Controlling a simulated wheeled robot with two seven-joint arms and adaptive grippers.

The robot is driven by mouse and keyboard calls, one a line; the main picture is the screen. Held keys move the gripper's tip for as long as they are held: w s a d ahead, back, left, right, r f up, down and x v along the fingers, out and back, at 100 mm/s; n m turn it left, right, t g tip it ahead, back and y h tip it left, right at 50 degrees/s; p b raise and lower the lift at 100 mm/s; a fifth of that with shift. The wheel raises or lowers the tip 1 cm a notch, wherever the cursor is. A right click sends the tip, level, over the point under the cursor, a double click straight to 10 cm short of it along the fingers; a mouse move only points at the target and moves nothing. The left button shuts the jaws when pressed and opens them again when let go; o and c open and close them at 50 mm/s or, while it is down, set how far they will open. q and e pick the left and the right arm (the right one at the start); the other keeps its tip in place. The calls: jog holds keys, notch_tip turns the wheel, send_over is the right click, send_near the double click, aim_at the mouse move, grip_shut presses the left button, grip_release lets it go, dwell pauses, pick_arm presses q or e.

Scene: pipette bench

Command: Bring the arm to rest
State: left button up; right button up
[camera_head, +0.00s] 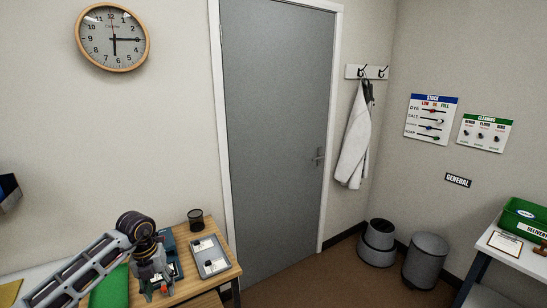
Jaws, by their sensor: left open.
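My left arm comes in from the lower left of the head view. My left gripper (157,290) points down at its end, over the front part of a small wooden table. Its jaws are open and I see nothing between them. The right gripper is not in view.
The wooden table (222,284) bears a grey tray (210,257) and a dark mesh cup (195,219). A green mat (110,288) lies left of the gripper. A grey door (275,130) stands behind. Two bins (425,260) and a bench with a green crate (525,219) are at right.

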pick_arm(q)
jog(key=w+d+f+n+t+h, duration=0.3)
jog(key=d+f+n+t+h, duration=0.15)
jog(key=d+f+h, duration=0.9)
jog(key=s+a+f+n+t+y, duration=0.1)
jog(key=a+f+n+t+y, duration=0.15)
jog(key=f+n, duration=0.5)
jog(key=a+f+n+t+y, duration=0.1)
jog(key=f+n+t+y, duration=0.3)
jog(key=f, duration=0.6)
jog(key=s+a+f+n+g+y, duration=0.1)
jog(key=s+a+f+n+y, duration=0.3)
jog(key=s+f, duration=0.6)
jog(key=s+a+f+n+g+y, duration=0.15)
jog(key=s+f+n, duration=0.35)
jog(key=s+f, duration=0.5)
jog(key=s+d+f+n+g, duration=0.1)
jog(key=s+f, duration=0.3)
jog(key=s, duration=0.6)
jog(key=s+d+f+n+g+y, duration=0.1)
jog(key=s+f+n+g, duration=0.1)
jog(key=s, duration=0.8)
jog(key=s+d+f+n+g+y, duration=0.1)
jog(key=s+f+g, duration=0.3)
jog(key=s, duration=0.5)
jog(key=shift+s+f+n+g, duration=0.35)
jog(key=shift+s+f+n, duration=0.05)
jog(key=shift+f, duration=0.4)
jog(key=shift+w+d, duration=0.1)
jog(key=shift+w, duration=0.05)
